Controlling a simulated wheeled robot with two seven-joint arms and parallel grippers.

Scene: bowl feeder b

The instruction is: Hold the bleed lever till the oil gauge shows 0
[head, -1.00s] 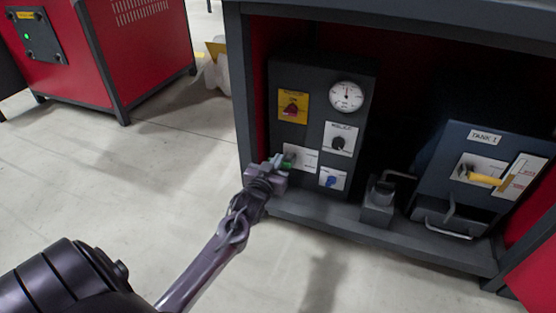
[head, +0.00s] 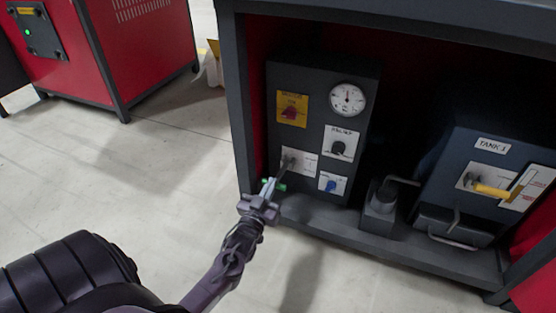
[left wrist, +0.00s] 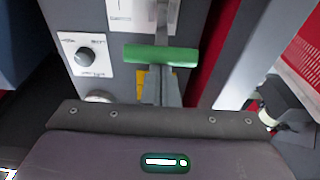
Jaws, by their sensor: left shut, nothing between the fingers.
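The lever with the green grip (head: 281,187) juts down and out from a white plate (head: 303,162) low on the dark panel. I take it as the bleed lever; its label is unreadable. Its green grip also shows crosswise in the left wrist view (left wrist: 150,54). My left gripper (head: 269,186) is shut and empty, its fingers overlapping the grip from the head's side; whether they touch it I cannot tell for sure. The round white gauge (head: 347,99) is at the panel's upper right, its needle roughly upward, its numbers too small to read. My right gripper is not in view.
On the same panel are a red knob on a yellow plate (head: 292,109), a black knob (head: 338,148) and a blue knob (head: 331,186). A Tank 1 unit with a yellow-handled lever (head: 492,190) stands right. The cabinet's left post (head: 238,110) is close. Open floor lies left.

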